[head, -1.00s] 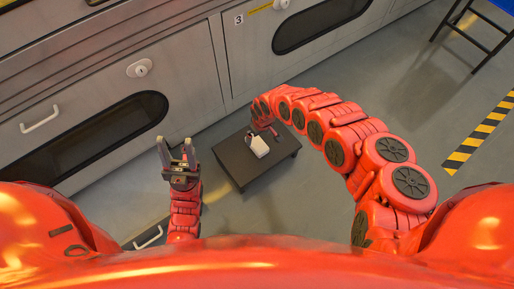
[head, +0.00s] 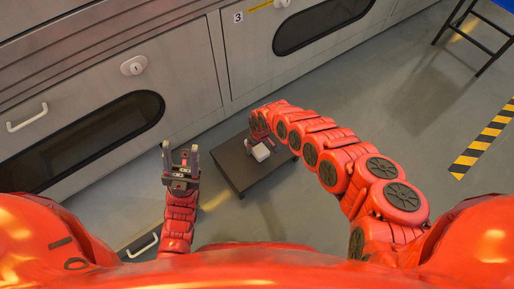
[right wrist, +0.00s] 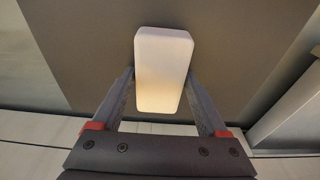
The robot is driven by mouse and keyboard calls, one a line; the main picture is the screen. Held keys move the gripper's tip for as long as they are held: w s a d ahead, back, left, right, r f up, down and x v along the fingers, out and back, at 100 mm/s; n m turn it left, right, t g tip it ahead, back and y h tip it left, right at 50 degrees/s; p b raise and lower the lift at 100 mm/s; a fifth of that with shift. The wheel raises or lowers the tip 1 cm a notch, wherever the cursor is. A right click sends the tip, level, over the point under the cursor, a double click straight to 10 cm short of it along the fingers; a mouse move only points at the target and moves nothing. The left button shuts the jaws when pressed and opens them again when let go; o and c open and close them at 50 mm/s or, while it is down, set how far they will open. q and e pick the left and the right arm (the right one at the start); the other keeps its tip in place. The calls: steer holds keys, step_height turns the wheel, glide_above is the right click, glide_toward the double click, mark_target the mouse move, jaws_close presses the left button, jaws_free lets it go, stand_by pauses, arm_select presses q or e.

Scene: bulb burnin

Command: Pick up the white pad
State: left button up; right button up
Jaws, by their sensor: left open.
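The white pad (head: 261,152) is on or just above the small dark table, partly hidden by my right gripper (head: 254,147). In the right wrist view, the pad (right wrist: 162,65) is a pale rounded block. It lies between the two fingertips of my right gripper (right wrist: 160,75), whose tips meet or nearly meet its sides. I cannot tell whether they press on it. My left gripper (head: 181,158) is open and empty, fingers pointing up the picture, left of the table and apart from it.
The small dark table (head: 238,173) stands on the grey floor before metal cabinets (head: 181,75) with handles and dark windows. A black-legged stool (head: 474,35) is at upper right, and a yellow-black floor stripe (head: 485,141) at right.

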steer(key=c, duration=0.9)
